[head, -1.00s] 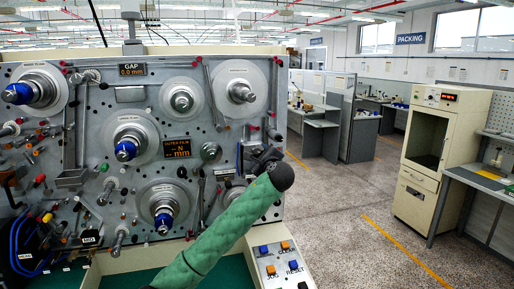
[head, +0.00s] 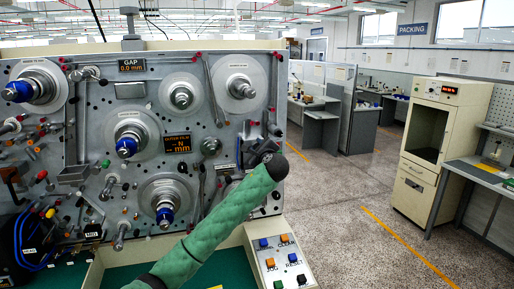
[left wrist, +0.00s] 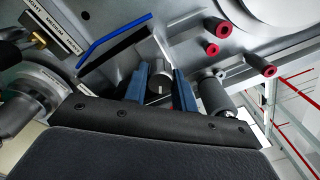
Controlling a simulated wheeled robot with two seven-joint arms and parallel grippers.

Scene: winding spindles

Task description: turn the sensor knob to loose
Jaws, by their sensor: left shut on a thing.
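The sensor knob (left wrist: 160,90) shows in the left wrist view as a small dark round knob with a pale line on its face. My left gripper (left wrist: 161,74) has its two blue fingers on either side of it, shut on it. In the head view my left gripper (head: 262,152) is at the right lower part of the machine panel (head: 100,95), largely hidden behind my green arm. The knob is hidden there, and I cannot read its setting in either view. My right gripper is not in view.
In the left wrist view, red-tipped pegs (left wrist: 223,29) and a grey cylinder (left wrist: 214,97) stand right of the fingers. A blue rod (left wrist: 113,38) and a label plate (left wrist: 52,28) are at upper left. The button box (head: 280,262) is below my arm in the head view.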

